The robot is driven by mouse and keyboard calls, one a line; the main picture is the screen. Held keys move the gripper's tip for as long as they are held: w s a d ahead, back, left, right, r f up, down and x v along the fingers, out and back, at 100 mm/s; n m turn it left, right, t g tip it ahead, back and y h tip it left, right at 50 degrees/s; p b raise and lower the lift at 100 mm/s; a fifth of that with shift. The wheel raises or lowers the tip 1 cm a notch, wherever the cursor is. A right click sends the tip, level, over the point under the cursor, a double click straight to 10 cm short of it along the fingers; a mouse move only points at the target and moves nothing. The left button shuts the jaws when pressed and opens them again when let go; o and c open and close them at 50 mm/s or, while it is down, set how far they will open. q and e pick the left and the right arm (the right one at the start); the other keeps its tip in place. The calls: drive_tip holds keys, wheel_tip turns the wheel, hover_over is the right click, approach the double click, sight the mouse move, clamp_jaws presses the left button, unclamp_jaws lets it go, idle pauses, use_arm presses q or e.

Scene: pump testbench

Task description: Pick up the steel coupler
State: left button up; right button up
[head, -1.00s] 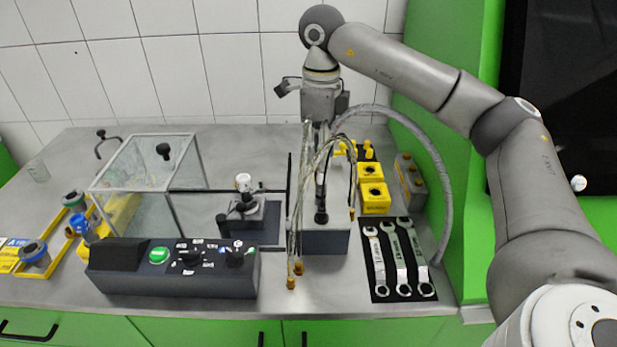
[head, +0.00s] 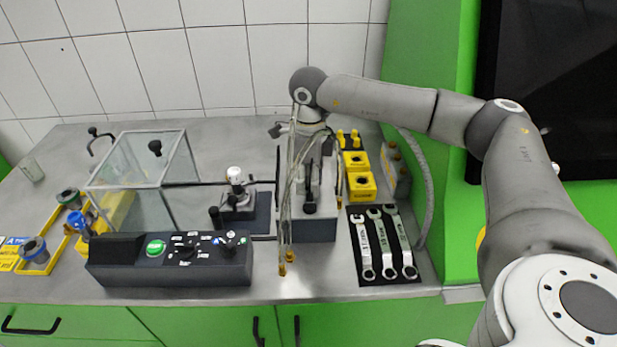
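I cannot make out the steel coupler for certain in the head view. Yellow blocks with dark round openings (head: 361,186) stand right of the dark box (head: 313,230), and a yellow holder with upright yellow pieces (head: 348,139) is behind them. Any coupler there is too small to tell. My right gripper (head: 311,170) points down over the back part of the dark box, left of the yellow blocks. My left gripper is not in view.
Hoses with brass ends (head: 289,258) hang in front of the dark box. Wrenches lie on a black mat (head: 409,276) at the right. A control panel (head: 170,273) and a clear guard box (head: 128,170) stand left. Bare bench lies along the front edge.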

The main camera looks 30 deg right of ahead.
clamp_jaws()
drive_tip(key=shift+r, duration=0.2)
